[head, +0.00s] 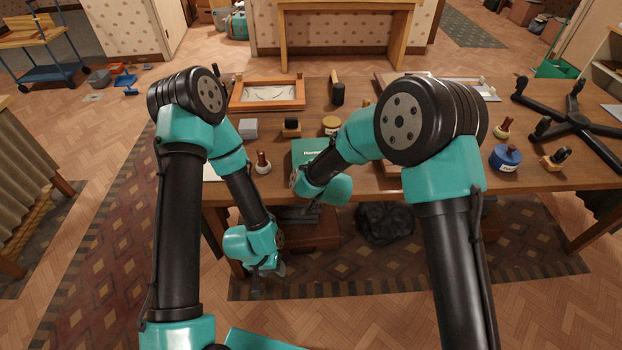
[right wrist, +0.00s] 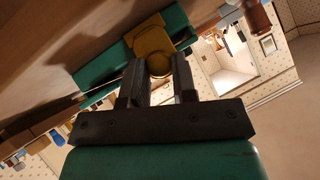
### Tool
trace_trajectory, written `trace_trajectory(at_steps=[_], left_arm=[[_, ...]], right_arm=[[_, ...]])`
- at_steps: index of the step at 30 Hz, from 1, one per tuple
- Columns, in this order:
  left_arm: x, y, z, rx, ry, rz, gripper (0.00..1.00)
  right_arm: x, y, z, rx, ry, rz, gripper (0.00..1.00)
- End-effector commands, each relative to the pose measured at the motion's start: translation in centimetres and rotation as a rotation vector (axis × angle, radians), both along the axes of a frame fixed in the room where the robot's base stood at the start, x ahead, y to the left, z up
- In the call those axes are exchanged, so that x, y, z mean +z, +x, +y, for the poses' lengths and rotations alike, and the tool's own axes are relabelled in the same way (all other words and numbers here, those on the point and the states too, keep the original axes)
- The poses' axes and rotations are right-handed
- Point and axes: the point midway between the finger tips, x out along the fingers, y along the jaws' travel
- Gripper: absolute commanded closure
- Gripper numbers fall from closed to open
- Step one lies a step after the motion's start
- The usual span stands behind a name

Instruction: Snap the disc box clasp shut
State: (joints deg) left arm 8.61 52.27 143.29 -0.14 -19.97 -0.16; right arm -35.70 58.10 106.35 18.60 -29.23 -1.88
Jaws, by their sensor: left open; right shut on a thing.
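The disc box (head: 308,148) is a green box with lettering, lying near the front edge of the wooden table. Part of it is hidden behind my right forearm and wrist. In the right wrist view its green body (right wrist: 108,63) carries a yellow-brown clasp (right wrist: 152,38) with a rounded knob. My right gripper (right wrist: 159,74) is shut on the knob of the clasp, one dark finger on each side. Its fingers are hidden in the head view. I cannot tell the clasp's exact angle. My left gripper (head: 262,284) points down, open and empty, in front of the table edge, apart from the box.
Around the box stand a grey block (head: 248,129), a wood-handled stamp (head: 262,162), a yellow-lidded jar (head: 331,124) and an orange frame (head: 268,94). A blue round container (head: 505,157) and a black star base (head: 570,120) are to the right.

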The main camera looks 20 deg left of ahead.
Motion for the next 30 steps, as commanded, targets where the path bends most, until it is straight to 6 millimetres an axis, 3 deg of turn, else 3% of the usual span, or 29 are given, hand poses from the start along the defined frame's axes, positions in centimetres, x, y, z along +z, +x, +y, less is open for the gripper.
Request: trace_trajectory(at_steps=[16,17,18,24,30], left_arm=[[0.0,0.0,0.0,0.0,0.0,0.0,0.46],[0.0,0.0,0.0,0.0,0.0,0.0,0.46],[0.0,0.0,0.0,0.0,0.0,0.0,0.46],[0.0,0.0,0.0,0.0,0.0,0.0,0.46],[0.0,0.0,0.0,0.0,0.0,0.0,0.46]], right_arm=[[-0.19,0.1,-0.11,-0.002,-0.011,0.03,0.98],[-0.2,0.11,-0.11,-0.002,-0.011,0.03,0.72],[-0.19,0.11,-0.12,-0.002,-0.011,0.03,0.69],[-0.09,0.12,-0.05,-0.001,-0.01,0.028,0.49],[-0.03,0.12,-0.02,-0.001,-0.01,0.027,0.49]])
